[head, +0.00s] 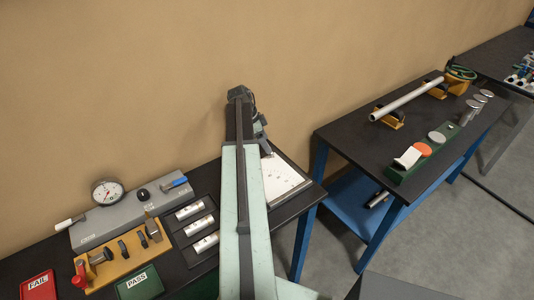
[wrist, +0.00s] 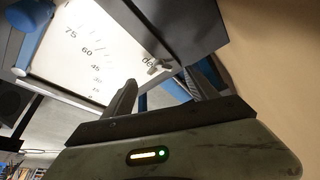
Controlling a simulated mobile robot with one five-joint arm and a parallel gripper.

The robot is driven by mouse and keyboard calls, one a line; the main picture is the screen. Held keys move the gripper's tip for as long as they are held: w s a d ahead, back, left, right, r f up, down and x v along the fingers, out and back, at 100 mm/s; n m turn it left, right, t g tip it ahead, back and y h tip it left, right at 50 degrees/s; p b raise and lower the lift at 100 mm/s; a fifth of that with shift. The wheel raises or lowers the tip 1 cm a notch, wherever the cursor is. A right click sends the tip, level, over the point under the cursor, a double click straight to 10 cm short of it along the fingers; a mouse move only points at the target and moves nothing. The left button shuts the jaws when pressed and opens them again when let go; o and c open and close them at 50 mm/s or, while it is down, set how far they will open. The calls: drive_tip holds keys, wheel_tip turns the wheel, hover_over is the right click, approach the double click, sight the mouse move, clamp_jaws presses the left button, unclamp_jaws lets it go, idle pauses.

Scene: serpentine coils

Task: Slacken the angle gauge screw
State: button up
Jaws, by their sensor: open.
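The angle gauge has a white face with a degree scale; it shows in the wrist view (wrist: 60,45) and on the left bench in the head view (head: 284,182), partly behind my arm. A small grey wing-shaped screw (wrist: 158,67) sits near the face's lower right corner in the wrist view, beside the "deg" marking. My gripper (wrist: 160,78) is open, with one finger on each side of the screw in the picture. Whether a finger touches the screw I cannot tell. The screw cannot be made out in the head view.
Left of my arm stand a grey block with a dial gauge (head: 106,191), a yellow tool holder (head: 122,262), a red FAIL tray (head: 38,287) and a green PASS tray (head: 139,284). A second bench (head: 350,140) at right carries a metal tube (head: 407,100). A tan wall (head: 130,80) rises behind.

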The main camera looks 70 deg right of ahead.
drive_tip(key=b+x, duration=0.2)
drive_tip(key=x, duration=0.2)
drive_tip(key=shift+w+f, duration=0.1)
